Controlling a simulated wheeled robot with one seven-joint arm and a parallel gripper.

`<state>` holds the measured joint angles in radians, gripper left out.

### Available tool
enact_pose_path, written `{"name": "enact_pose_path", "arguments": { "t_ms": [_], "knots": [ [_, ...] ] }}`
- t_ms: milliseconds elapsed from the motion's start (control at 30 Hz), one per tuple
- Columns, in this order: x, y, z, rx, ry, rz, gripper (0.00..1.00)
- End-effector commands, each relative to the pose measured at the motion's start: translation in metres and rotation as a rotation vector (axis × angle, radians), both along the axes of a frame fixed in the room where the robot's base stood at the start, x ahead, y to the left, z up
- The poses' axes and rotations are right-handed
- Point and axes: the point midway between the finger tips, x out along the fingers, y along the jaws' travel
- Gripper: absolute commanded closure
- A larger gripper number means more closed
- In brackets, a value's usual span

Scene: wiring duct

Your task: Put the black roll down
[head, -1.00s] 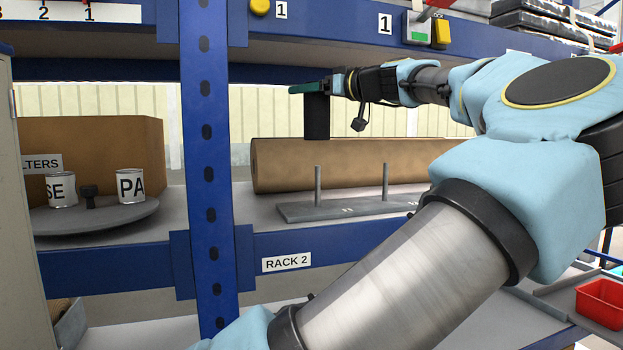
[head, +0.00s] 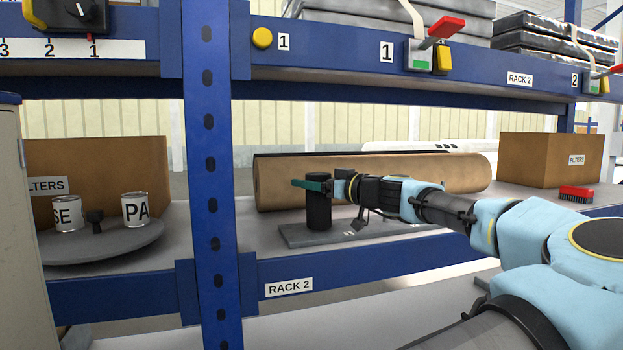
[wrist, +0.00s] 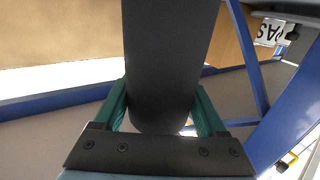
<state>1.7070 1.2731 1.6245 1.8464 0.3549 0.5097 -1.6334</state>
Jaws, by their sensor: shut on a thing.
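The black roll (head: 319,210) stands upright at the left part of the grey plate (head: 400,232) on the rack shelf. My gripper (head: 312,186) is shut on the roll near its top, with green fingers on both sides. In the wrist view the roll (wrist: 168,65) fills the space between the fingers. The roll's lower end is at or very near the plate; I cannot tell if it touches. Neither peg of the plate shows now. The left one is hidden at the roll, and I cannot tell whether the roll is around it or in front of it.
A long brown roll (head: 420,172) lies behind the plate. A blue upright (head: 211,200) stands to the left, with a round grey tray (head: 110,245) and cans beyond it. A filters box (head: 540,158) and red brush (head: 576,194) are at the right.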

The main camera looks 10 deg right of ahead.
Motion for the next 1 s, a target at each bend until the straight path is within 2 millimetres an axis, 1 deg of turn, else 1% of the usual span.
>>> {"name": "enact_pose_path", "arguments": {
  "t_ms": [133, 167, 367, 400, 600, 733, 867, 1000],
  "knots": [
    [0.0, 0.0, -0.001, -0.001, 0.001, 0.0, 1.0],
    [0.0, 0.0, -0.001, -0.001, 0.001, 0.0, 0.24],
    [0.0, 0.0, 0.0, 0.0, 0.0, 0.0, 0.02],
    [0.0, 0.0, 0.0, 0.0, 0.0, 0.0, 0.0],
    [0.0, 0.0, 0.0, 0.0, 0.0, 0.0, 0.0],
    [-0.006, -0.005, -0.002, -0.001, -0.001, -0.003, 0.0],
    [-0.022, -0.018, -0.005, -0.001, -0.001, -0.006, 0.0],
    [-0.046, -0.037, -0.006, -0.002, -0.002, -0.007, 0.0]
  ]
}}
